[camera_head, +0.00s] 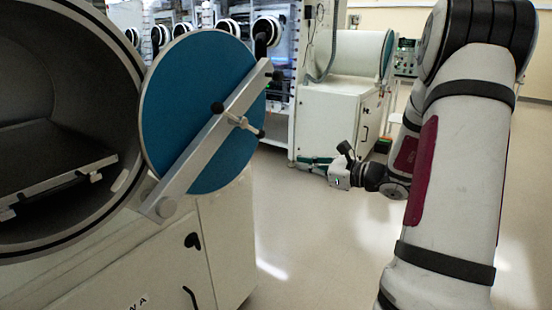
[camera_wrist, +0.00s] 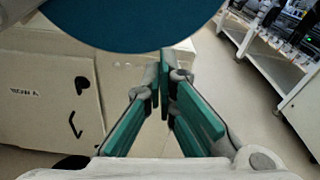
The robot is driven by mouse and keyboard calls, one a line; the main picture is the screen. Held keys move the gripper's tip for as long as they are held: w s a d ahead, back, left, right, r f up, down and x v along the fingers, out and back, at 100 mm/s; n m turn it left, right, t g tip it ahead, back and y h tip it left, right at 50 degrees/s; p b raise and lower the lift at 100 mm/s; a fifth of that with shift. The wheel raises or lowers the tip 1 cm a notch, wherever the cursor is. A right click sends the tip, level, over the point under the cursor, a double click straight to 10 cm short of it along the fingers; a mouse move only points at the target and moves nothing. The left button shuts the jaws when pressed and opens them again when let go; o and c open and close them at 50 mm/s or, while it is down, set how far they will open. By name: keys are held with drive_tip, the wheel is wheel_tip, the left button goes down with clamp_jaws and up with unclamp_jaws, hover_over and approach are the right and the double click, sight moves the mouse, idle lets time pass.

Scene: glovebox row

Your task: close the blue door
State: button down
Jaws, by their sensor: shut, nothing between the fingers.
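The blue door (camera_head: 195,95) is a round disc that stands open at the right side of the round chamber opening (camera_head: 62,120). A grey diagonal bar (camera_head: 225,118) with a small T-shaped handle (camera_head: 238,121) crosses its face. The door's lower edge also shows at the top of the wrist view (camera_wrist: 130,22). My gripper (camera_head: 312,165) is to the right of the door in the head view, apart from it. In the wrist view its green-padded fingers (camera_wrist: 164,85) meet at the tips with nothing between them. Whether they touch the door cannot be told there.
A white cabinet (camera_head: 215,245) with black handles stands under the chamber. A shelf tray (camera_head: 60,165) lies inside the chamber. Another white glovebox unit (camera_head: 328,115) stands behind my gripper. The floor (camera_head: 310,255) between is clear.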

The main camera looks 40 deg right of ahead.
drive_tip(key=w+a+r, duration=0.1)
drive_tip(key=w+a, duration=0.1)
drive_tip(key=w, duration=0.3)
drive_tip(key=w+a+r+b, duration=0.1)
drive_tip(key=w+a, duration=0.1)
drive_tip(key=w, duration=0.3)
drive_tip(key=shift+a+r, duration=0.15)
drive_tip(key=shift+r, duration=0.1)
